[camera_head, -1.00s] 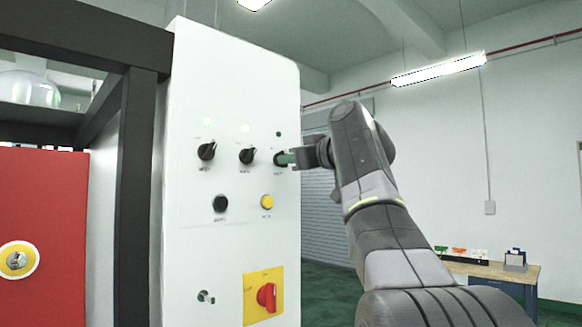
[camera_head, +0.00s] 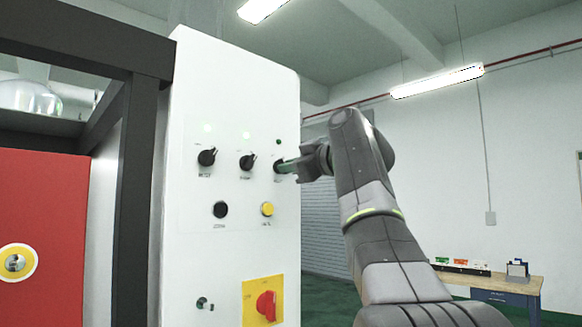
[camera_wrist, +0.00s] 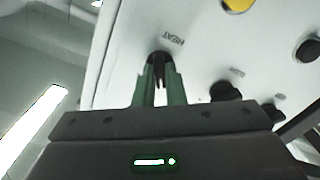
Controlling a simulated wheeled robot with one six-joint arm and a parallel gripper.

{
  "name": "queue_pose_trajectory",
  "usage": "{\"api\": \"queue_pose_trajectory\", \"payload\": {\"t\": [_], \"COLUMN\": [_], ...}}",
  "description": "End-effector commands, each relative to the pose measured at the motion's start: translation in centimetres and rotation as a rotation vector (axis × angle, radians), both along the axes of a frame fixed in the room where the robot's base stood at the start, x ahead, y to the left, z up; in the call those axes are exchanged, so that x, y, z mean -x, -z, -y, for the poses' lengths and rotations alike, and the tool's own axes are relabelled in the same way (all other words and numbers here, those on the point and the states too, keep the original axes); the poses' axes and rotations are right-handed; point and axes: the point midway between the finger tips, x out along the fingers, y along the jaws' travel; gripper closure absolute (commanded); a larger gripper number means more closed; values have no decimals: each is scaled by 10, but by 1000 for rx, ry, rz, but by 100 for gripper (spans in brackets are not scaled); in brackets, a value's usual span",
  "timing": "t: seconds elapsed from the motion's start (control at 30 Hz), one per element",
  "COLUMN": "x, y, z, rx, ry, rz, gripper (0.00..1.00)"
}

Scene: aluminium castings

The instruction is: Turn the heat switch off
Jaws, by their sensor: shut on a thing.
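The heat switch (camera_head: 279,167) is the black knob at the right end of the upper row on the white control panel (camera_head: 230,90). In the wrist view the heat switch (camera_wrist: 160,60) sits beside the printed word HEAT. My gripper (camera_head: 289,166) reaches it from the right, and its green fingers are shut on the knob. The wrist view shows my gripper (camera_wrist: 160,84) with one finger on each side of the black knob. The fingers hide part of the knob, so its exact setting is hard to read. The small green lamp (camera_head: 278,142) above it looks dark.
Two more black knobs, left (camera_head: 207,157) and middle (camera_head: 247,162), sit beside it under glowing lamps. Below are a black button (camera_head: 220,210), a yellow button (camera_head: 267,209) and a red rotary switch (camera_head: 266,305). A dark frame (camera_head: 140,170) stands left. Free room lies to the right.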

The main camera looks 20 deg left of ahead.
Motion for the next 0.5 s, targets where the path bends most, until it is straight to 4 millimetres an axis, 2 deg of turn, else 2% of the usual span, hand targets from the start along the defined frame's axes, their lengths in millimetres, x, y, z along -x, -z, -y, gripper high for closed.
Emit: {"api": "queue_pose_trajectory", "payload": {"t": [0.07, 0.1, 0.2, 0.5], "x": [0, 0, 0, 0], "y": [0, 0, 0, 0], "z": [0, 0, 0, 1], "rx": [0, 0, 0, 0], "ry": [-1, 0, 0, 1], "rz": [0, 0, 0, 0], "gripper": [100, 86, 68, 68]}}
